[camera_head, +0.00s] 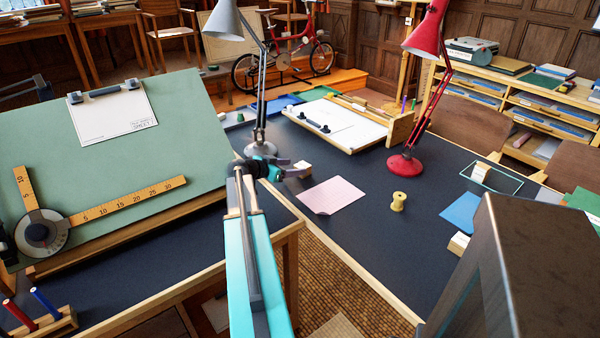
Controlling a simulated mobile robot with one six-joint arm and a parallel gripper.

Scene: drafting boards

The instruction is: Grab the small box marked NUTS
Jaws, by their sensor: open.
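My arm reaches forward over the dark table, and my gripper (297,169) is open and small in the view, near the grey lamp's base. A small pale box (305,166) shows just beyond the gripper's jaws, partly hidden by them; I cannot tell whether they touch it. Another small pale box (459,244) sits at the right by a blue sheet. A third small pale box (481,172) stands in a green tray (508,184). Any lettering on these boxes is too small to read, so I cannot tell which is marked NUTS.
A grey lamp (261,148) stands close behind my gripper, and a red lamp (405,165) stands farther right. A pink sheet (332,195) and yellow spool (398,202) lie right of the gripper. A tilted green drafting board (170,120) fills the left.

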